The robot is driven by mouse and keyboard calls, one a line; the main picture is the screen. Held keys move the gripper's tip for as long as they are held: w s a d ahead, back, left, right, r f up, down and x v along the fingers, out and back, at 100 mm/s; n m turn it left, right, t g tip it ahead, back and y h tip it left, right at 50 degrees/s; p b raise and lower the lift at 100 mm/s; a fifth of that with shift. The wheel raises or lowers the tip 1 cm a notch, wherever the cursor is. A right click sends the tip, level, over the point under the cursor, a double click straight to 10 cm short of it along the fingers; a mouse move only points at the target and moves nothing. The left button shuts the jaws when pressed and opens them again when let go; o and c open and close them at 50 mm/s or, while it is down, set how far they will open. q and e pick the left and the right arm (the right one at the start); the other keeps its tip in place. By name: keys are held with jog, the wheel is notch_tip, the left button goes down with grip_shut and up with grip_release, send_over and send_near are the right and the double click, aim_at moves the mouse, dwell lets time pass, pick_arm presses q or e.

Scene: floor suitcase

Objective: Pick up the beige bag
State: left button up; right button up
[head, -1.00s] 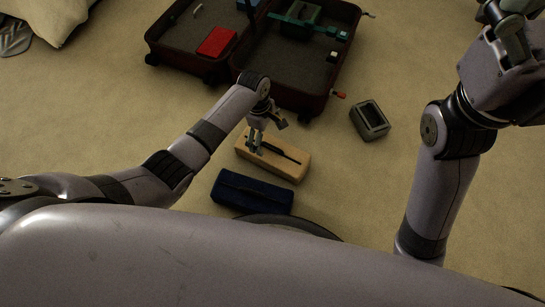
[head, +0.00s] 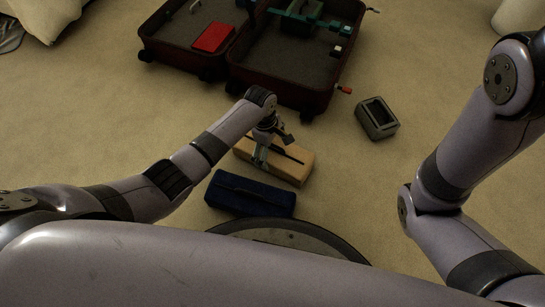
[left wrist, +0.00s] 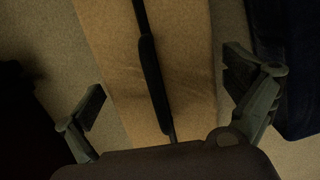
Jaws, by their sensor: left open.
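The beige bag (head: 290,164) lies on the carpet with a dark strap or handle along its top. My left gripper (head: 264,160) is over its left half, partly hiding it. In the left wrist view the bag (left wrist: 190,65) runs between the two spread fingers of my left gripper (left wrist: 168,90), with the dark handle (left wrist: 152,70) in the middle. The fingers are open, one to each side of the bag, and grip nothing. Whether they touch it I cannot tell. My right gripper is outside the head view; only my right arm shows.
A dark blue bag (head: 250,196) lies just in front of the beige bag. An open dark red suitcase (head: 285,95) with a red item (head: 213,37) inside stands behind. A grey-green box (head: 377,118) is at right. Carpet between box and bag is clear.

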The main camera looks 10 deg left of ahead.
pick_arm(q)
jog(key=shift+f, duration=0.4)
jog(key=shift+c, duration=0.4)
jog(key=shift+d, duration=0.1)
jog(key=c, duration=1.3)
jog(key=shift+r, duration=0.1)
jog(key=shift+c, duration=0.8)
